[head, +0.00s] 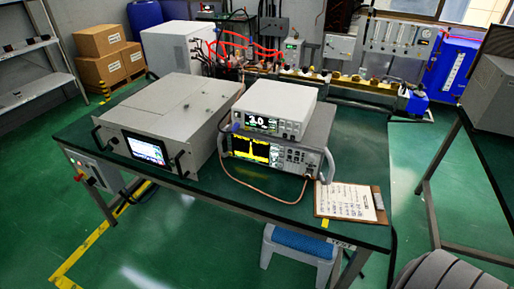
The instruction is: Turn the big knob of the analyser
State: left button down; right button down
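The analyser (284,154) is the lower unit of a stack of two on the green-topped bench (200,193). Its screen (250,148) shows a yellow trace on black. Small buttons and knobs sit right of the screen, and the big knob is too small to make out clearly there. A handle (329,165) stands out at the front's right side. A white meter (274,108) with a lit display rests on top of the analyser. Neither of my grippers is in view.
A large grey generator box (172,115) with a screen and front handles stands left of the analyser. An orange cable (262,191) loops in front of it. A clipboard (346,201) lies at the bench's right front. A blue-topped stool (301,244) stands below the front edge.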

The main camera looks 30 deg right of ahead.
aim_at(311, 159)
jog(key=u, duration=1)
jog(key=i, duration=0.35)
jog(key=z, duration=1.6)
